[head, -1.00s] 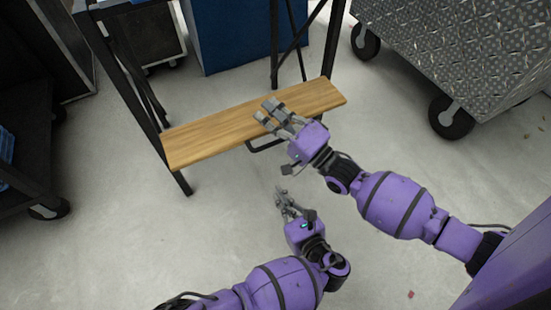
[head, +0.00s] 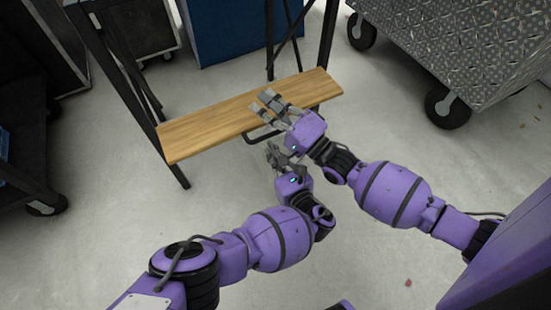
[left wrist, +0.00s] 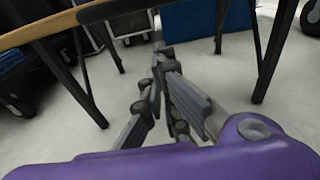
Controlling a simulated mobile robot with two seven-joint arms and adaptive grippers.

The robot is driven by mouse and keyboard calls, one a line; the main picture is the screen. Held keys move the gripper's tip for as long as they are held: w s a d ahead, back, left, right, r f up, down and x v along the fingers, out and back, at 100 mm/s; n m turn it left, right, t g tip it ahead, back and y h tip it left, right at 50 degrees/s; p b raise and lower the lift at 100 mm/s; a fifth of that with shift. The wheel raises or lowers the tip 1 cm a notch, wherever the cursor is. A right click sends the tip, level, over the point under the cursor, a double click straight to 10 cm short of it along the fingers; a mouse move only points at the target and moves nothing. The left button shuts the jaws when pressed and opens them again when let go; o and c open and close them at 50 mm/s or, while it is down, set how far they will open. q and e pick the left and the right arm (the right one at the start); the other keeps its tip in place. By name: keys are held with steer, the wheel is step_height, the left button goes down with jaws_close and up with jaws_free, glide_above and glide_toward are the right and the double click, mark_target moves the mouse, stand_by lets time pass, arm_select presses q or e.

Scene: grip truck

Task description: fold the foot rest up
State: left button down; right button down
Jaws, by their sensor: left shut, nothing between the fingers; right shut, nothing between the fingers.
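The foot rest is a wooden board (head: 200,127) between the black legs of a tall metal frame, lying flat with its front edge toward me. Its edge also shows at the upper left of the left wrist view (left wrist: 38,31). A dark bracket (head: 260,137) shows under its front edge. My right gripper (head: 262,103) is shut and empty, its fingers over the board's right half; I cannot tell whether they touch it. My left gripper (head: 271,149) is shut and empty, just in front of the board and below its edge, near the bracket. It also shows in the left wrist view (left wrist: 158,52).
The frame's black legs (head: 176,165) stand at both ends of the board. A diamond-plate cart (head: 460,45) on casters is at the right, a blue box (head: 235,30) behind, and a dark cart (head: 25,170) at the left. The floor in front is clear.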

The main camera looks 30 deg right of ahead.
arm_select(q)
steer(key=shift+s+a+r, duration=0.1)
steer(key=shift+s+r, duration=0.05)
steer(key=shift+r, duration=0.6)
steer(key=shift+s+r, duration=0.15)
steer(key=shift+r, duration=0.6)
steer(key=shift+r, duration=0.1)
steer(key=shift+s+r, duration=0.2)
steer(key=shift+r, duration=0.75)
arm_select(e)
steer(key=shift+f, duration=0.1)
arm_select(q)
steer(key=shift+r, duration=0.1)
